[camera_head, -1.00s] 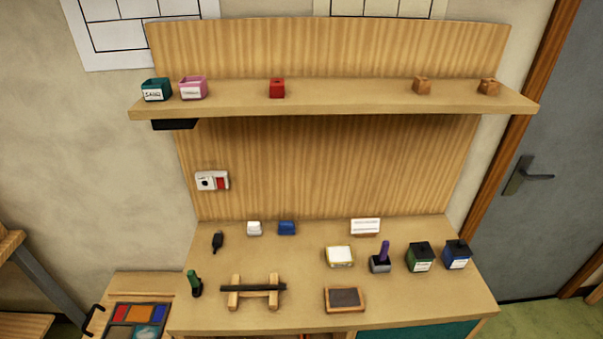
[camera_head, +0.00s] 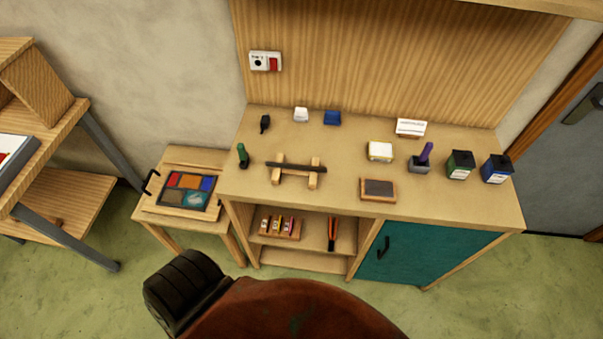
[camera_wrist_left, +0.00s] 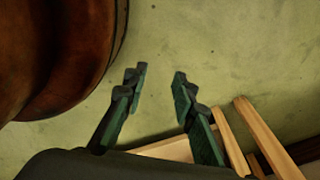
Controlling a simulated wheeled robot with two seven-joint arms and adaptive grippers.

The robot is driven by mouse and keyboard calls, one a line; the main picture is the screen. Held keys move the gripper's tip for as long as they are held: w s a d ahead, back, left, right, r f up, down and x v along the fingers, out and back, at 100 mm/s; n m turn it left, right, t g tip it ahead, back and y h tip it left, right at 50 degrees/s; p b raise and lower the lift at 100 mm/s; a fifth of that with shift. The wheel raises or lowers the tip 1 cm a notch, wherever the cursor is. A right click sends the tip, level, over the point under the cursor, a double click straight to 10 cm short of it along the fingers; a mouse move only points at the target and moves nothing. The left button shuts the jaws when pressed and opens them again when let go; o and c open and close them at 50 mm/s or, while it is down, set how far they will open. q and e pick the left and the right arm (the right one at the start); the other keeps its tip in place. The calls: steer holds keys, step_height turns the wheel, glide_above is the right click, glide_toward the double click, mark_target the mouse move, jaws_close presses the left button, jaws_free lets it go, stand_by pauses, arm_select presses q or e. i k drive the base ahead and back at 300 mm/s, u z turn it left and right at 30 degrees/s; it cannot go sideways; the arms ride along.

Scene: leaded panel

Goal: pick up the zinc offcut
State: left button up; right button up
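A thin dark bar (camera_head: 290,166) lies across two light wooden supports (camera_head: 314,180) on the workbench top. It is the only loose metal-like strip I can make out, but I cannot tell whether it is the zinc offcut. My left gripper (camera_wrist_left: 157,85) shows in the left wrist view, with its two green-and-black fingers apart and nothing between them. It is over the floor, with pale wooden pieces beyond and below its fingers. Neither gripper shows in the head view, and my right gripper is out of sight.
The workbench (camera_head: 460,207) holds a green-handled tool (camera_head: 243,155), a framed dark slab (camera_head: 379,189) and several small containers. A low stand (camera_head: 150,210) with a coloured glass panel (camera_head: 187,189) is at its left. The teal cabinet door (camera_head: 425,254) is shut. Open floor lies in front.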

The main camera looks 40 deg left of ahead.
mark_target(271, 164)
steer(key=k, duration=0.55)
steer(key=u, duration=1.05)
steer(key=i, duration=0.5)
steer(key=u, duration=0.05)
